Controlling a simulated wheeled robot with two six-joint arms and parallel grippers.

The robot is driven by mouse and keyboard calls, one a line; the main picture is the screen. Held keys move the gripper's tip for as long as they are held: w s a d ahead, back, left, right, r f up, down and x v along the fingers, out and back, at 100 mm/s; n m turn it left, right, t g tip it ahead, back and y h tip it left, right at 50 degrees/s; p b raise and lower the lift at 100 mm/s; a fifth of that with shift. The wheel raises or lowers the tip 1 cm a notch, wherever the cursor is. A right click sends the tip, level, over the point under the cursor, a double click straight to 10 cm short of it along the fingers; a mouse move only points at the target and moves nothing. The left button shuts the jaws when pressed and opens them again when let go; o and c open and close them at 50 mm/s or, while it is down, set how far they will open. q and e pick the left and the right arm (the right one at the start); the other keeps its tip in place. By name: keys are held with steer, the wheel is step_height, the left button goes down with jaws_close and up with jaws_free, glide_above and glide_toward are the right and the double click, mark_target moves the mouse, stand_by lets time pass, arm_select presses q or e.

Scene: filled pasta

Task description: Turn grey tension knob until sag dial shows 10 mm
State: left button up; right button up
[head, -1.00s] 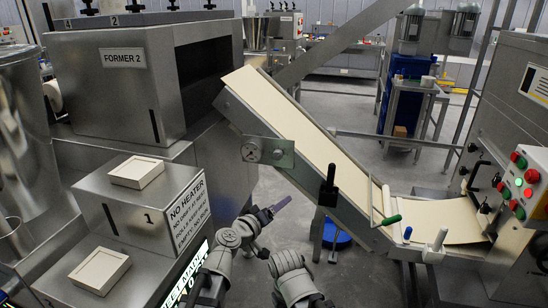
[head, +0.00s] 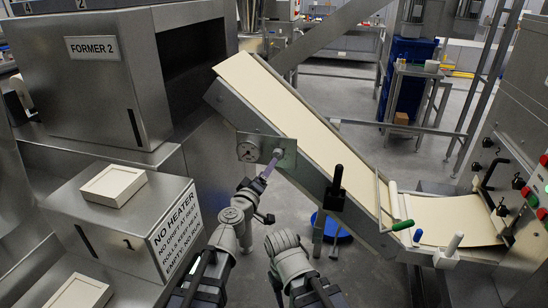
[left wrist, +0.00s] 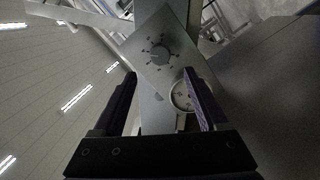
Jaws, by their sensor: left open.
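The grey tension knob (head: 279,154) is on the right part of a metal plate (head: 290,158) on the side of the sloping conveyor. The round sag dial (head: 248,151) is on the plate's left part; its reading is too small to tell. My left gripper (head: 273,163) is open, its purple fingers reaching up close to the knob. In the left wrist view the knob (left wrist: 158,54) lies ahead between the two fingertips, with marks around it. The dial (left wrist: 180,96) shows there beside the right finger, which partly covers it. I cannot tell whether the fingers touch the knob. My right gripper is not seen.
The conveyor (head: 300,115) with its pasta sheet slopes down to the right. A black handle (head: 337,178) stands up at its near side. The Former 2 machine (head: 95,90) and a steel box with a warning label (head: 172,232) stand at the left.

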mark_target(276, 156)
arm_select(q)
steer(key=x, duration=0.7)
steer(key=shift+w+d, duration=0.15)
steer(key=shift+w, duration=0.25)
steer(key=shift+c, duration=0.3)
jaws_close()
